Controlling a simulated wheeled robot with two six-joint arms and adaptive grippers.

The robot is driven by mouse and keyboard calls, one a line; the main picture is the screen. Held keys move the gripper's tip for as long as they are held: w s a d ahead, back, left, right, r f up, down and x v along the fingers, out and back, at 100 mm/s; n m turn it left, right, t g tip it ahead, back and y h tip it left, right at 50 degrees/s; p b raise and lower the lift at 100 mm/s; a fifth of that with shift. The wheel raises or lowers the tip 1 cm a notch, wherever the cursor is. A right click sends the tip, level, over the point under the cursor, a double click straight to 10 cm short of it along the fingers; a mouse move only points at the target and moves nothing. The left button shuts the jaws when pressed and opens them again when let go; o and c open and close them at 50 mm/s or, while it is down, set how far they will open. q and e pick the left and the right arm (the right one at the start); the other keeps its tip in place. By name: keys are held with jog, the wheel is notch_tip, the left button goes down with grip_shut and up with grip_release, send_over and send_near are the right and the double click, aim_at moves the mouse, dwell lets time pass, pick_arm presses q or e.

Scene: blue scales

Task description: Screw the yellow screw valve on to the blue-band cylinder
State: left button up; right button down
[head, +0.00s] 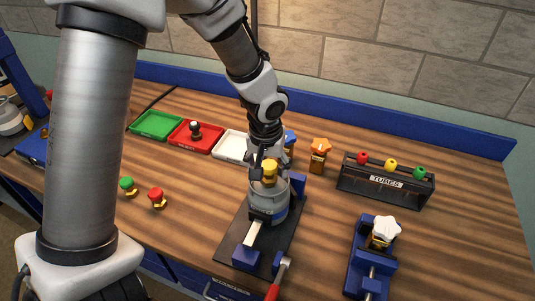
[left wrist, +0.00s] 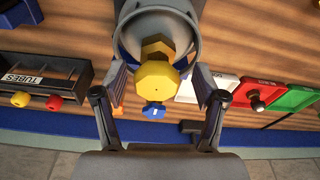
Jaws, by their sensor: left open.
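The yellow screw valve (head: 269,168), with a brass lower part, stands upright at the top of the grey blue-band cylinder (head: 267,205). The cylinder stands in a holder on a dark plate. In the left wrist view the yellow valve (left wrist: 157,82) lies between my left fingers, with the cylinder's rim (left wrist: 188,45) behind it. My left gripper (head: 262,163) is open around the valve, with a gap on both sides. I cannot tell how far the valve sits in the cylinder's opening. My right gripper is not in view.
A clamp with a red handle (head: 273,291) stands in front of the cylinder. A blue fixture with a white-topped valve (head: 385,231) and the tube rack (head: 350,186) are on the right. Orange (head: 320,146) and blue (head: 290,138) valves stand behind. Green (head: 127,184) and red (head: 156,195) valves stand left.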

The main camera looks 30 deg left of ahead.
pick_arm(q)
jog(key=shift+w+d+f, duration=0.15)
jog(key=shift+d+f, duration=0.1)
jog(key=shift+f, duration=0.2)
jog(key=shift+c, duration=0.3)
